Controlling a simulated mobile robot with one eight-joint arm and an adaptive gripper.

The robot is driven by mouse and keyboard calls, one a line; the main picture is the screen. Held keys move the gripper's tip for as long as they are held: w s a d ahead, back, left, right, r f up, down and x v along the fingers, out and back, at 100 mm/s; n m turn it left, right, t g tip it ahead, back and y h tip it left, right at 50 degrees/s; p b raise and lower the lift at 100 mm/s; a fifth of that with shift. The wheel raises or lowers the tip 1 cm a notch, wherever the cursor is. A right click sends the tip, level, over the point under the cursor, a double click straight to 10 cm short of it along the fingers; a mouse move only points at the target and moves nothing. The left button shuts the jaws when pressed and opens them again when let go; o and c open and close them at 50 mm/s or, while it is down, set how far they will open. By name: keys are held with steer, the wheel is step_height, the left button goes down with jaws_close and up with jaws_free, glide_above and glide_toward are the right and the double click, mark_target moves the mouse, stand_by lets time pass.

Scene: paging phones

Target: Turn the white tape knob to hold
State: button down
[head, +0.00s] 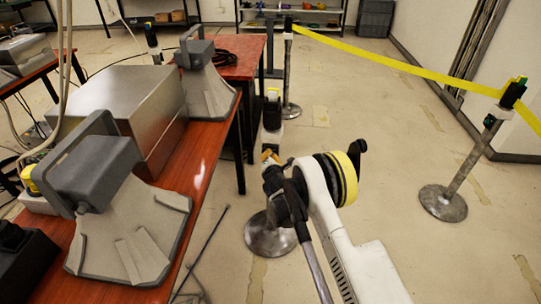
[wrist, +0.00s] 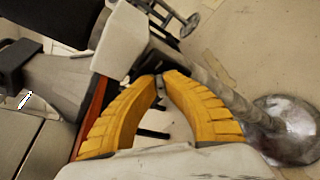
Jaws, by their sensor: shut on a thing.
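A black barrier-post head (head: 272,112) with white and yellow parts rises beyond the table's right edge in the head view. Its round metal base (head: 272,236) shows below my arm. My gripper (head: 269,157) is just below that head, with yellow fingers. In the wrist view the fingertips (wrist: 160,79) come together on a small part at the post's head, apparently the white tape knob, which they mostly hide. A pale block (wrist: 121,38) of the head is just above left of the tips. The knob's setting cannot be read.
The red table (head: 202,160) at left holds grey horn speakers (head: 130,225) and a metal box (head: 125,105). Another post (head: 465,160) with yellow tape (head: 400,66) stands at right. The floor between is open.

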stand_by(0.4)
steer(key=c, duration=1.2)
jaws_free()
steer(key=shift+w+f, duration=0.15)
steer(key=shift+f, duration=0.05)
steer(key=shift+r, duration=0.1)
steer(key=v, duration=0.7)
steer(key=shift+s, duration=0.3)
steer(key=shift+d+r, duration=0.1)
steer(key=shift+d, duration=0.05)
